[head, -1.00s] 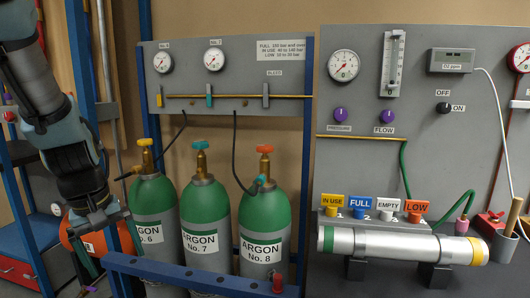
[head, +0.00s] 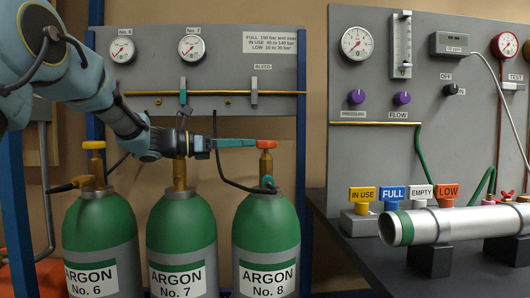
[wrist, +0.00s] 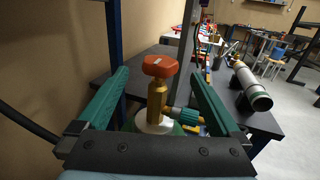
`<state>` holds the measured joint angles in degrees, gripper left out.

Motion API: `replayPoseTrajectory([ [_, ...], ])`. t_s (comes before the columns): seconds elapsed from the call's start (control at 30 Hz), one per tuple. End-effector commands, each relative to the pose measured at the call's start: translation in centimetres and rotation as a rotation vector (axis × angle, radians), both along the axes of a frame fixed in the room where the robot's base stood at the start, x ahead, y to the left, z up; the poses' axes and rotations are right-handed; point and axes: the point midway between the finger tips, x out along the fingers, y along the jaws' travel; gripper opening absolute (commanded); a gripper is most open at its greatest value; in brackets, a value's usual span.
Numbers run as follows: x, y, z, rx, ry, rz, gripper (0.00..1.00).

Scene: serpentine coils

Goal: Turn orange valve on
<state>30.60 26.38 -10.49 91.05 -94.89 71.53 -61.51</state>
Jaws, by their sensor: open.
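The orange valve handwheel (head: 266,144) sits on a brass stem on top of the green cylinder labelled Argon No. 8 (head: 266,222). In the wrist view the orange valve (wrist: 161,66) stands upright, centred ahead and between the two green fingers. My gripper (head: 238,143) comes in level from the left over cylinder No. 7, fingers pointing right at the valve. In the wrist view my gripper (wrist: 160,80) is open, a finger on each side, and I see no contact. A teal hose connector (wrist: 182,114) joins the brass stem below the handwheel.
Argon No. 7 (head: 182,235) and No. 6 (head: 98,235), with a yellow handwheel (head: 94,145), stand to the left. The gauge panel (head: 230,60) is behind my arm. A black hose (head: 222,170) hangs near the gripper. A bench with a silver tube (head: 450,222) is right.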

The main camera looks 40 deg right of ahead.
Motion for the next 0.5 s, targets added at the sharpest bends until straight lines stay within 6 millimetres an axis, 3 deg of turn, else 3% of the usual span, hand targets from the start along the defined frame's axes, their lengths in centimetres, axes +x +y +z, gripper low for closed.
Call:
replayPoseTrajectory([
  [0.5, -3.2, -7.9, 0.0, 0.003, -0.004, -0.001, 1.0],
])
